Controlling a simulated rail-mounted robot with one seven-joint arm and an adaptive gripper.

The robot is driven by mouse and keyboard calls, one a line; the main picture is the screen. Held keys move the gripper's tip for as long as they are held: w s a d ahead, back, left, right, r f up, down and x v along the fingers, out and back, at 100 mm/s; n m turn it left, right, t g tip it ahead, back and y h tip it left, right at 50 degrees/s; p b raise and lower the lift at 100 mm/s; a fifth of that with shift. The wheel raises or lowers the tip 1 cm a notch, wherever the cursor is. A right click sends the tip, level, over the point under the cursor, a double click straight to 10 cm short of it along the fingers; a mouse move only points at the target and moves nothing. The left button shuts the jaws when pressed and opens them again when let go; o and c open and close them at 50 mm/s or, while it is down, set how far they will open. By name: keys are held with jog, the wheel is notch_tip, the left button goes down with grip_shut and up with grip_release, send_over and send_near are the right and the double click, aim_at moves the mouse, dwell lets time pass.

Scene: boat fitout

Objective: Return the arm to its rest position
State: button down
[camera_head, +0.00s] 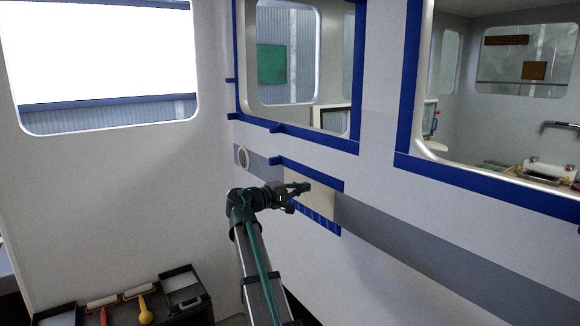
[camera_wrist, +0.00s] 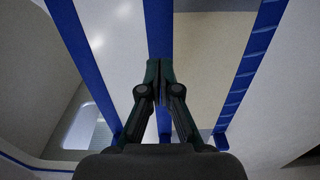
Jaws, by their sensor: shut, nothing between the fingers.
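My gripper (camera_head: 301,187) is at the end of my arm, in front of the wall at a cream panel (camera_head: 321,203). Blue tape runs above the panel and a blue strip with tick-like marks runs below it. In the wrist view my gripper (camera_wrist: 159,98) is shut, with its two dark fingers together and nothing between them. Its tips lie over a blue tape strip (camera_wrist: 158,30) in that view. Whether the fingertips touch the wall cannot be told. My arm reaches up from the bottom of the head view.
Black trays (camera_head: 184,290) with rollers, a yellow-handled tool (camera_head: 145,308) and a red-handled tool stand at the lower left. Blue-taped window openings (camera_head: 405,85) are in the wall. Open space lies in front of the wall.

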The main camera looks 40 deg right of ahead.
dwell(0.3)
jog(key=w+a+f+t+y, duration=0.1)
jog(key=a+f+y, duration=0.25)
jog(key=f, duration=0.95)
jog(key=a+f+t+y, duration=0.2)
jog(key=a+f+y, duration=0.15)
jog(key=f, duration=0.95)
jog(key=s+a+f+y, duration=0.2)
jog(key=a+f, duration=0.3)
jog(key=f, duration=0.3)
jog(key=s+a+f+g+y, duration=0.1)
jog(key=a+f, duration=0.3)
jog(key=f, duration=0.4)
jog(key=s+a+f+y, duration=0.2)
jog(key=a+f, duration=0.3)
jog(key=f, duration=0.2)
jog(key=s+a+f+g+y, duration=0.3)
jog(key=s+a+f+y, duration=0.2)
jog(key=s+a+f, duration=1.2)
jog(key=s+a+f+g, duration=0.2)
jog(key=s+a+f, duration=0.2)
jog(key=s, duration=0.6)
jog(key=s+a+f+n+g+y, duration=0.1)
jog(key=s+a+f, duration=0.3)
jog(key=s, duration=0.6)
jog(key=shift+s+f+g, duration=0.3)
jog(key=shift+f+g, duration=0.2)
jog(key=shift+f, duration=0.25)
